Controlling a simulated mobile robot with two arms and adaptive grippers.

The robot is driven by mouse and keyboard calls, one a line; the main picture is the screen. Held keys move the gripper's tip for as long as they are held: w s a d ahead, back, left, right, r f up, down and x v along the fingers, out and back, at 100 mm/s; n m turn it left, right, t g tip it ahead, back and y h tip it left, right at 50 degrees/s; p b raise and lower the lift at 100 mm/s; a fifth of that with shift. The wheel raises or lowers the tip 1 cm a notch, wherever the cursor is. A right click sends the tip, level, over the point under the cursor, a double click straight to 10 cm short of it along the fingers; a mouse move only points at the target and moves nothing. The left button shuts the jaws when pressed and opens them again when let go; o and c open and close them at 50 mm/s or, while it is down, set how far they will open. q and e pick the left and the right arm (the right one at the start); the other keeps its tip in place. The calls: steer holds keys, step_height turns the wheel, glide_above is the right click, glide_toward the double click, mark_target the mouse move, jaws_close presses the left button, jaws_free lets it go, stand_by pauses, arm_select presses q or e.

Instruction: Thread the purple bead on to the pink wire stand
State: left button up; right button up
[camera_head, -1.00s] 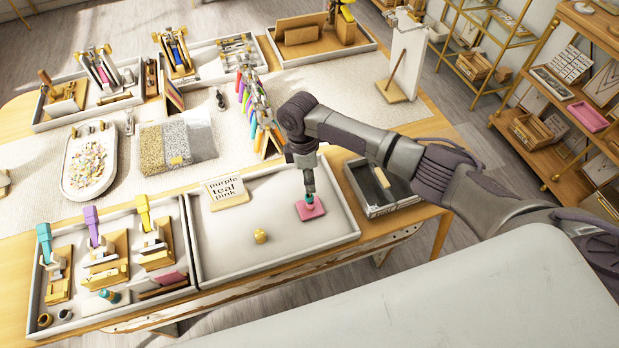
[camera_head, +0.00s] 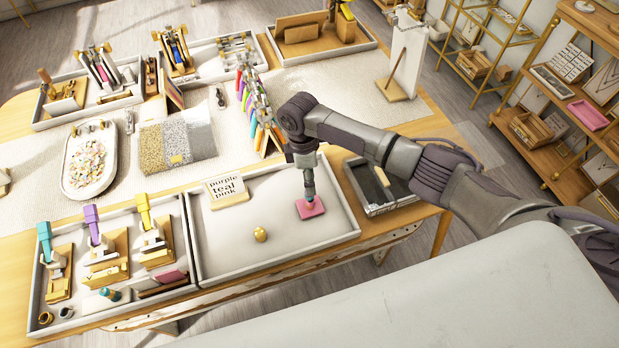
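The pink wire stand (camera_head: 316,209) shows as a flat pink base in the right part of the front white tray. A small teal piece (camera_head: 308,200) shows above the base, right under the tip of my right gripper (camera_head: 309,192). The wire is hidden or too thin to see. My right gripper points straight down over the base. Its fingers are too small and dark to tell whether they are open or shut. I cannot make out a purple bead. My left gripper is not in view.
A sign (camera_head: 227,190) reading "purple teal pink" stands at the tray's back. A gold round object (camera_head: 261,234) lies on the tray floor. A dark-lined box (camera_head: 384,190) sits at right. The left front tray (camera_head: 187,243) holds several tools on wooden blocks.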

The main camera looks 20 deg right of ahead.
steer(key=shift+r, duration=0.1)
step_height(320, 180, up, 12)
steer(key=w, duration=0.2)
steer(key=shift+a+f, duration=0.2)
steer(key=shift+a, duration=0.15)
steer(key=shift+w, duration=0.1)
stand_by(0.6)
